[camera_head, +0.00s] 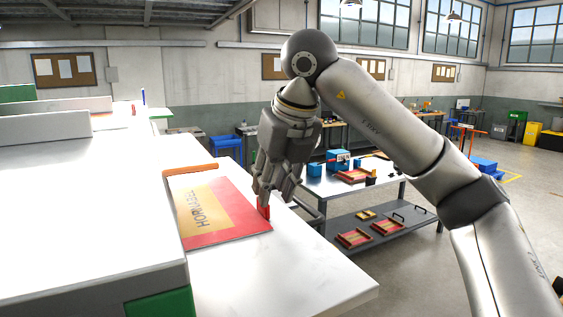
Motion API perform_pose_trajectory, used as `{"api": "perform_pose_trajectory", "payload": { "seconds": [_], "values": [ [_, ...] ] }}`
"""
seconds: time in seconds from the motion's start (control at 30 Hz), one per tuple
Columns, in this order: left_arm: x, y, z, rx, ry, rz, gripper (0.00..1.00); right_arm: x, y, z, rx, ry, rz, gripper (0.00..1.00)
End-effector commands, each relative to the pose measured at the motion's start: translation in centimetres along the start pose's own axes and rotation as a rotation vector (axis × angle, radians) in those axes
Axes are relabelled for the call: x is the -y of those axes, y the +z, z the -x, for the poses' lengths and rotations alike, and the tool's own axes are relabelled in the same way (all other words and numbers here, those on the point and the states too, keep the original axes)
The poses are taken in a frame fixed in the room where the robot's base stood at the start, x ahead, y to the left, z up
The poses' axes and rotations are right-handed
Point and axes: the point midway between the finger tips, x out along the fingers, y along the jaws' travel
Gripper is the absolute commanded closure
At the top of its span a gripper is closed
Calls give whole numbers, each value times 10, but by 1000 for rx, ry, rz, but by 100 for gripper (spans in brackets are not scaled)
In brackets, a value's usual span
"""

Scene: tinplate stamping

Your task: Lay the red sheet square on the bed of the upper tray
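The red sheet (232,224), with a yellow panel and dark lettering, lies flat on a white surface (295,264). Its far edge is near an orange bar (190,171). I cannot tell whether the sheet touches the bar or whether this surface is the upper tray's bed. My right gripper (273,199) points down at the sheet's right edge, beside a small upright red piece (265,213). Its fingers overlap from this side, so whether they are open or shut on something is unclear. My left gripper is not in view.
A large white block-like body (80,230) with a green panel (160,303) stands to the left of the sheet. A grey workbench (385,190) with red-framed trays and blue boxes is behind my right arm. The white surface's front right is clear.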

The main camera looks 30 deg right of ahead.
Motion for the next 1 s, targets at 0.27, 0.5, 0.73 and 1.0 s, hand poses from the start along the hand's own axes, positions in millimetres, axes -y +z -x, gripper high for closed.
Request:
{"api": "perform_pose_trajectory", "payload": {
  "seconds": [0.27, 0.5, 0.73, 1.0],
  "values": [
    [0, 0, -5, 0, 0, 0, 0, 0, 1, 51, 4, 0, 1, 70],
    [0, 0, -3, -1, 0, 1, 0, 0, 0, 75, 0, -1, 1, 70],
    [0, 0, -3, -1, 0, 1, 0, 0, 0, 83, -1, -1, 1, 70],
    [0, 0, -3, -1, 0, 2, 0, 0, 0, 83, -1, 0, 1, 70]
  ]
}}
